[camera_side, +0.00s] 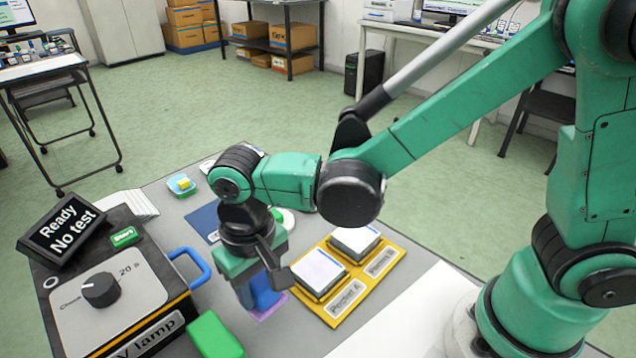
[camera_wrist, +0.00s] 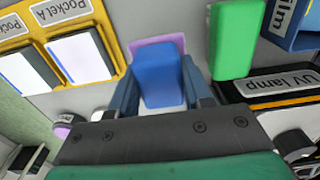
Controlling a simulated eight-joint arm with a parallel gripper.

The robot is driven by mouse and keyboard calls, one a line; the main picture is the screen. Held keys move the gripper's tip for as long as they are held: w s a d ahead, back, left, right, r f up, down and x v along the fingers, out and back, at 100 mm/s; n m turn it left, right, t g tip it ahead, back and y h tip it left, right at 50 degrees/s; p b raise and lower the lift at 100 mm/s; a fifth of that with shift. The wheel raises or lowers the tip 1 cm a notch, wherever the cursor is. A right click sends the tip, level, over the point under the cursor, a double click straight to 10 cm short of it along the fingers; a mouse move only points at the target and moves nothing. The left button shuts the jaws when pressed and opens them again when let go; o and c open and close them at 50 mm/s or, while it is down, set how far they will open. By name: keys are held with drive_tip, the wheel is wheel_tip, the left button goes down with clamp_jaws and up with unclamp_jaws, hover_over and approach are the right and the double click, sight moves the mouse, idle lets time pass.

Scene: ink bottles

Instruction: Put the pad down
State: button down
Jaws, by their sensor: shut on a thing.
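My gripper (camera_side: 260,290) points down over the grey table, just right of the UV lamp box. It is shut on a blue block-shaped pad (camera_wrist: 158,72), which sits between its fingers in the wrist view. A flat purple piece (camera_wrist: 160,42) shows beyond the pad's end, and its edge also shows low in the side view (camera_side: 272,309). I cannot tell whether the purple piece is joined to the pad or lies under it. The fingers partly hide the pad in the side view.
A yellow tray (camera_side: 338,318) with pockets A and B, holding white-topped blocks, lies to the right. The UV lamp box (camera_side: 120,325) with a blue handle (camera_side: 200,268) stands left. A green block (camera_side: 213,336) lies in front. A dark blue mat (camera_side: 204,220) lies behind.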

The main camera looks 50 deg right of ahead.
sight(264, 301)
drive_tip(key=shift+f, duration=2)
drive_tip(key=shift+f, duration=0.1)
drive_tip(key=shift+c, duration=1.9)
unclamp_jaws()
wheel_tip(264, 301, up, 12)
drive_tip(key=shift+f, duration=0.1)
drive_tip(key=shift+d+r, duration=0.2)
drive_tip(key=shift+r, duration=0.05)
drive_tip(key=d+t, duration=0.7)
drive_tip(key=d, duration=1)
drive_tip(key=shift+s+r, duration=0.15)
drive_tip(key=shift+s, duration=0.05)
